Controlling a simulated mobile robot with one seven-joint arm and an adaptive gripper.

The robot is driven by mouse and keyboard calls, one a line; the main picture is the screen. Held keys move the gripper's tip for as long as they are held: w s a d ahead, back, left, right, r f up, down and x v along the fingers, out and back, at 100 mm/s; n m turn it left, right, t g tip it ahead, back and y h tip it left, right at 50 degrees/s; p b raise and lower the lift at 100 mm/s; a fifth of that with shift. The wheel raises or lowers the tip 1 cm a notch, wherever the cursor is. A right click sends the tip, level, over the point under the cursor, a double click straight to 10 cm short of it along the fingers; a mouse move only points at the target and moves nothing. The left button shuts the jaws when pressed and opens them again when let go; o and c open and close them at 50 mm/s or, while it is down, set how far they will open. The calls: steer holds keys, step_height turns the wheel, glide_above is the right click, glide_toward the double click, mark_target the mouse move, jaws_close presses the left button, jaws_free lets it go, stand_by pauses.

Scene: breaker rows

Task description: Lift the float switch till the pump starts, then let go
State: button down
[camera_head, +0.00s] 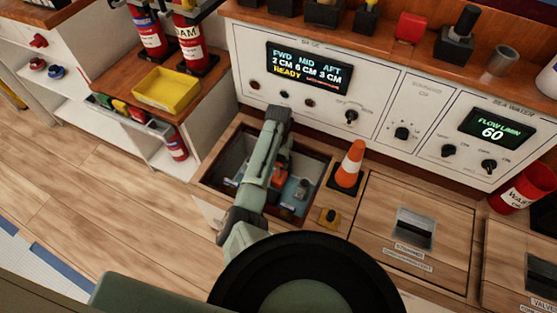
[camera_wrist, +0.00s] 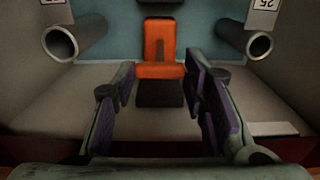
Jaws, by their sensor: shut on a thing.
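The float switch (camera_wrist: 160,48) is an orange block with a dark slot, in the middle of the wrist view against a blue-grey wall. My gripper (camera_wrist: 159,75) has its two purple-padded fingers on either side of its lower part and is shut on it. In the head view my gripper reaches into an open bilge compartment (camera_head: 322,168), and my arm hides much of it. The bilge display (camera_head: 309,70) reads FWD 2 cm, MID 6 cm, AFT 3 cm, and READY.
Two grey pipe ends, left (camera_wrist: 61,44) and right (camera_wrist: 258,45), flank the float switch. An orange-and-white cone (camera_head: 350,165) stands right of the opening. A closed wooden hatch (camera_head: 385,222) lies farther right. A yellow tray (camera_head: 167,91) sits on the left shelf.

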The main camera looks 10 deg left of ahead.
steer(key=shift+r, duration=0.75)
steer(key=shift+f, duration=0.1)
steer(key=c, duration=1)
jaws_free()
steer(key=shift+o, duration=0.2)
step_height(320, 180, up, 12)
